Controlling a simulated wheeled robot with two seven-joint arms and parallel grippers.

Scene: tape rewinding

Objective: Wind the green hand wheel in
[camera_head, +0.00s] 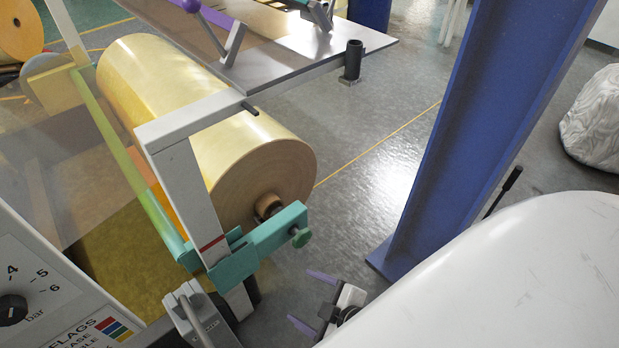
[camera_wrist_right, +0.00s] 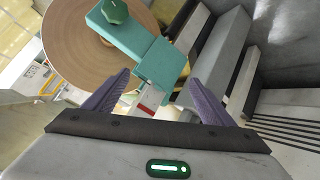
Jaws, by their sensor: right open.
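The green hand wheel (camera_head: 300,238) is a small dark green knob on the outer end of a teal bracket (camera_head: 262,238) beside the big yellow roll (camera_head: 225,125). In the right wrist view the hand wheel (camera_wrist_right: 115,11) is near the top edge, on the teal bracket (camera_wrist_right: 160,62). My right gripper (camera_head: 302,297) is open and empty, with purple fingers, below the hand wheel and apart from it. In the wrist view its fingers (camera_wrist_right: 160,78) spread on either side of the bracket's lower end in the picture; contact cannot be told. My left gripper is not in view.
A grey frame post (camera_head: 190,180) stands beside the roll. A blue column (camera_head: 465,130) rises at the right, with a white rounded surface (camera_head: 500,275) in front. A gauge panel (camera_head: 35,285) is at lower left. Open floor (camera_head: 375,165) lies between the roll and the column.

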